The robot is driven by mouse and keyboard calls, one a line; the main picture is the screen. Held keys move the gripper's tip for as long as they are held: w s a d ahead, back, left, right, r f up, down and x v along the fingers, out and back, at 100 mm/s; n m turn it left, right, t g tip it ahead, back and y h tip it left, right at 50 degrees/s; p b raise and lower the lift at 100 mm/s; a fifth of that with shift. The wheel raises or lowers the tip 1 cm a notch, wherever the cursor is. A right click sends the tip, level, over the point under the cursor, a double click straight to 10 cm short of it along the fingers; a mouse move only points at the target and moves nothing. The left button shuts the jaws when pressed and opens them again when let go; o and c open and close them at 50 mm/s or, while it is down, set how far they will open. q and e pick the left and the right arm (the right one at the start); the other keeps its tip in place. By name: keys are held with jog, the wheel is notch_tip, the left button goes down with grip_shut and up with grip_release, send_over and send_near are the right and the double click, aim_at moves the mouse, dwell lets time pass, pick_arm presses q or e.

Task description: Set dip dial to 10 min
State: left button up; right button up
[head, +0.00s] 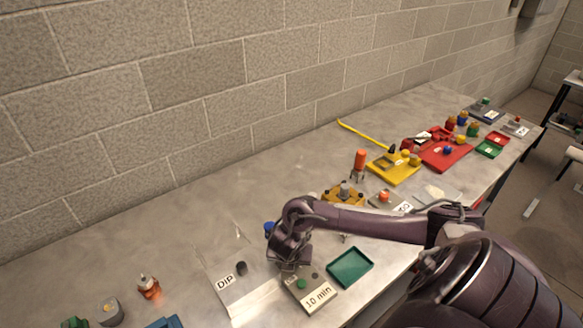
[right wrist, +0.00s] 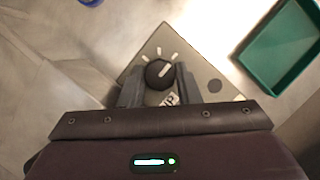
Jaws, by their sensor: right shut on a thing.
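A dark round dial (right wrist: 159,73) with a white pointer mark sits on a grey box. In the right wrist view the pointer is toward the upper right, and several white ticks fan around the dial's far side. My right gripper (right wrist: 160,85) is shut on the dial, one finger on each side. A label ending in "IP" lies between the fingers, partly hidden. In the head view my right gripper (head: 290,266) covers the dial on the box (head: 318,291), which has a green button and a "10 min" label (head: 319,296). My left gripper is not in view.
A green tray (head: 350,267) stands just right of the box. A grey panel with a "DIP" label (head: 225,283) and a dark peg (head: 241,268) is on the left. A yellow fixture (head: 343,195) stands behind my right arm.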

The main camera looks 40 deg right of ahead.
jog(key=o, duration=1)
jog(key=p+v, duration=0.2)
jog(key=v, duration=0.6)
jog(key=shift+f, duration=0.1)
